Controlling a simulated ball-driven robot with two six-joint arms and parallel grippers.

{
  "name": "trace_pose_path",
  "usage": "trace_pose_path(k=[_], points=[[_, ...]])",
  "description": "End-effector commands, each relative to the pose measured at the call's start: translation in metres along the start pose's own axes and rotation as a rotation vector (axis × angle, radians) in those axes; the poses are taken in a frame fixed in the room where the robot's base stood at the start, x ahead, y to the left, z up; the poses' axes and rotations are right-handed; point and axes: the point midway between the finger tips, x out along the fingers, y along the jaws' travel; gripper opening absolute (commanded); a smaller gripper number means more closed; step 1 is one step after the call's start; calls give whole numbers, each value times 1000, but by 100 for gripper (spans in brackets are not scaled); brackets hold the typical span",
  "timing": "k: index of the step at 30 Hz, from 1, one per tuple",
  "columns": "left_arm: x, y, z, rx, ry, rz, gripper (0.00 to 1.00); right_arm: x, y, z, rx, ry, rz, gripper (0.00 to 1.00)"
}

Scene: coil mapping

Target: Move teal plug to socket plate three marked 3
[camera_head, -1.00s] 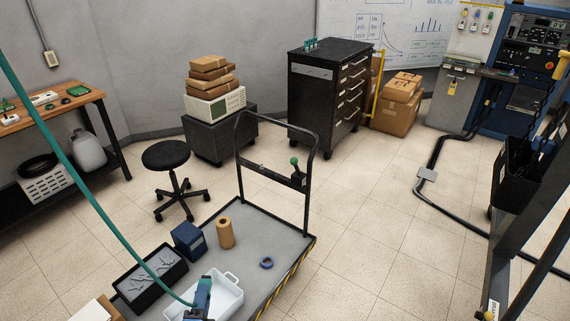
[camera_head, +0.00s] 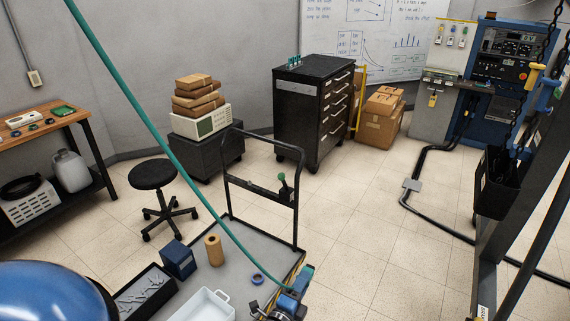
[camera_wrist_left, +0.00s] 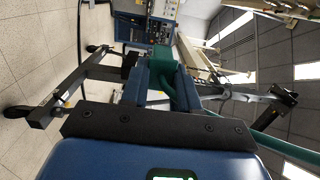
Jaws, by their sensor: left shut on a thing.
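The teal plug (camera_head: 304,277) is in my left gripper (camera_head: 296,290), which is shut on it near the right edge of the cart in the head view. A long teal cable (camera_head: 165,143) runs from the plug up to the top left. In the left wrist view the plug (camera_wrist_left: 163,66) sits between the blue fingers, its cable curving off to the right. No plate with a readable 3 shows. A white panel (camera_head: 447,42) with several small coloured pieces stands at the back right, too small to read. My right gripper is not in view.
The cart (camera_head: 226,273) holds a white tray (camera_head: 204,306), a dark bin (camera_head: 147,292), a blue box (camera_head: 178,259), a tan roll (camera_head: 214,250) and a blue ring. A dark frame with chains (camera_head: 505,220) stands at right. Floor between cart and frame is mostly clear, with a black cable (camera_head: 412,180).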

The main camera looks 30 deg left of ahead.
Motion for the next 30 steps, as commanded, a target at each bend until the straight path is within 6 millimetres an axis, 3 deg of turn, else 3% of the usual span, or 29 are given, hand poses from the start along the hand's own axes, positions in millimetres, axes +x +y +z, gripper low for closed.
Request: trace_pose_path(k=[5,13,17,23,30], points=[[31,-19,-7,-1,10,8,0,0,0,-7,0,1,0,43],[41,-25,-8,1,9,11,0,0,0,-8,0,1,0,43],[70,-51,-12,1,5,6,0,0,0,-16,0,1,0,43],[122,-107,-19,1,-24,1,0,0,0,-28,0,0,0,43],[190,-215,-24,-1,-134,-2,0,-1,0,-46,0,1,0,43]])
